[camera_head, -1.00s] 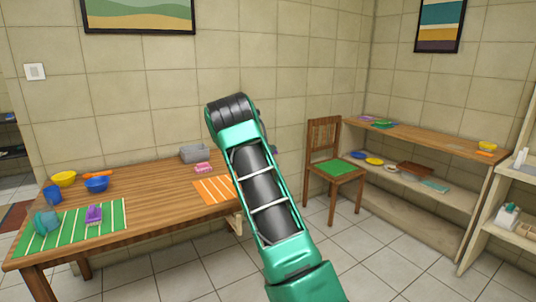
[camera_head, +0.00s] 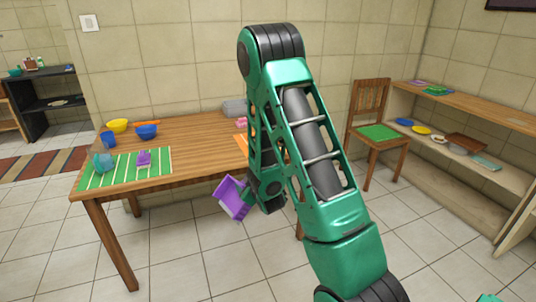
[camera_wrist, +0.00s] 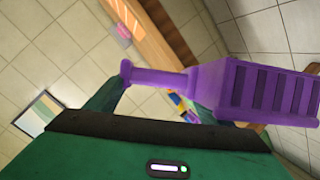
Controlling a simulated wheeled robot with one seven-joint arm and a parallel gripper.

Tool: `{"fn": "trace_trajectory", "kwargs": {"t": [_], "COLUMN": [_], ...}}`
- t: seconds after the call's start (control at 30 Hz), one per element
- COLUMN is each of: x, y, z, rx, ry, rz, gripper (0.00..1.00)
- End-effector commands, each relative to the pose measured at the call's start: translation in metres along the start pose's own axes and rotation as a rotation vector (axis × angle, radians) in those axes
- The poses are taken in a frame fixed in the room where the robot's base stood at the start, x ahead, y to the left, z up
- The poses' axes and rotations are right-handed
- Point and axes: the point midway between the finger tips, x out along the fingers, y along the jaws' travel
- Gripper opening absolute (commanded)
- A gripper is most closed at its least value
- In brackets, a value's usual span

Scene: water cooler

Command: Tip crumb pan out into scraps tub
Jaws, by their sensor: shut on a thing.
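A purple pan, the crumb pan (camera_head: 232,200), is held tilted in the air beside the table's front right edge. In the wrist view the crumb pan (camera_wrist: 270,92) shows a ribbed body and a handle. My gripper (camera_wrist: 150,82) is shut on that handle; in the head view my gripper (camera_head: 252,192) is partly hidden by my arm. I cannot tell whether crumbs are in the pan.
A chair (camera_head: 378,133) and shelf (camera_head: 470,118) stand right. Floor left of the pan is clear.

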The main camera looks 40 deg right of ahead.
Motion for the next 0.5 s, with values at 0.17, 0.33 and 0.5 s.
{"fn": "trace_trajectory", "kwargs": {"t": [0.17, 0.33, 0.5], "x": [-0.02, -0.033, -0.043], "y": [-0.046, -0.072, -0.092], "z": [-0.013, -0.023, -0.032], "rx": [-0.024, -0.039, -0.049], "ry": [0.057, 0.096, 0.131], "rz": [-0.063, -0.099, -0.127], "gripper": [0.42, 0.42, 0.42]}}
